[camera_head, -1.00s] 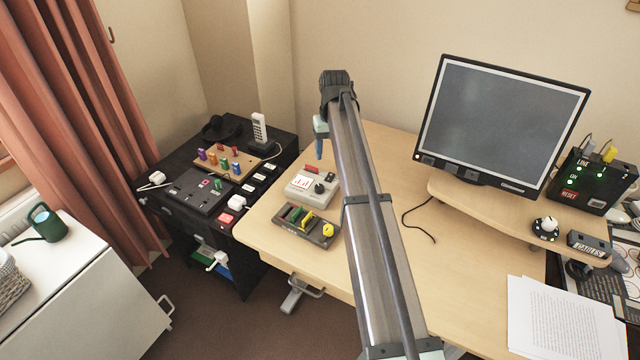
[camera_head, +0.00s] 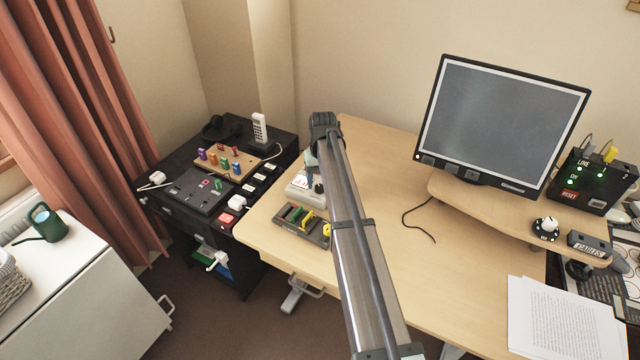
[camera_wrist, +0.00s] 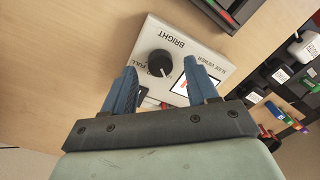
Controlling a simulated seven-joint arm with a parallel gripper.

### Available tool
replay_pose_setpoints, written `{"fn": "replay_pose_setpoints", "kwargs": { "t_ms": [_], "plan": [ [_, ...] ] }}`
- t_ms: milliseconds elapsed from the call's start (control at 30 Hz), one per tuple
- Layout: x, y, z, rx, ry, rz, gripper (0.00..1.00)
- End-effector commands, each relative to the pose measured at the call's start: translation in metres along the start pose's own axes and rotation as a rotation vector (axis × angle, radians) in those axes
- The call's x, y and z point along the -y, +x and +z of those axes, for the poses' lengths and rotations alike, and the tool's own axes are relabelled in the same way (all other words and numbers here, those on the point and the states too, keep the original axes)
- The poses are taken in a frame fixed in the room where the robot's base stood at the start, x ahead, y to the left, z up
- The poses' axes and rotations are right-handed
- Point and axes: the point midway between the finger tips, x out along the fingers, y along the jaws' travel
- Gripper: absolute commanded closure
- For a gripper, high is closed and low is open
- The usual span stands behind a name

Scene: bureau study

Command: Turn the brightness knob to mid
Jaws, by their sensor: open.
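The brightness knob (camera_wrist: 155,63) is a round black dial on the pale slide viewer box (camera_wrist: 205,48), next to the word BRIGHT. Its pointer setting is too small to read surely. The box also shows in the head view (camera_head: 298,194), partly hidden by my arm, with the dark knob (camera_head: 318,187) at its right. My gripper (camera_wrist: 160,66) has its two blue fingers apart with nothing held. In the wrist view the knob appears between the fingertips, nearer the left one; contact cannot be told. In the head view the fingers are mostly hidden.
A dark tray (camera_head: 286,222) with coloured pieces lies just in front of the box. A black cabinet (camera_head: 168,208) with switches and pegs stands to the left. The desk (camera_head: 375,165) right of the box is mostly clear up to the monitor (camera_head: 500,125).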

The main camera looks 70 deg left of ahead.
Motion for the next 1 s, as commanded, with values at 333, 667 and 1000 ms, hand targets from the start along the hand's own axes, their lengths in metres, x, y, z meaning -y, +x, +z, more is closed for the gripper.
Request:
{"fn": "replay_pose_setpoints", "kwargs": {
  "t_ms": [333, 667, 1000],
  "plan": [
    [0.000, 0.018, 0.000, 0.000, 0.000, 0.000, 0.42],
    [0.000, 0.018, 0.000, 0.000, 0.000, 0.000, 0.52],
    [0.000, 0.018, 0.000, 0.000, 0.000, 0.000, 0.85]
  ]
}}
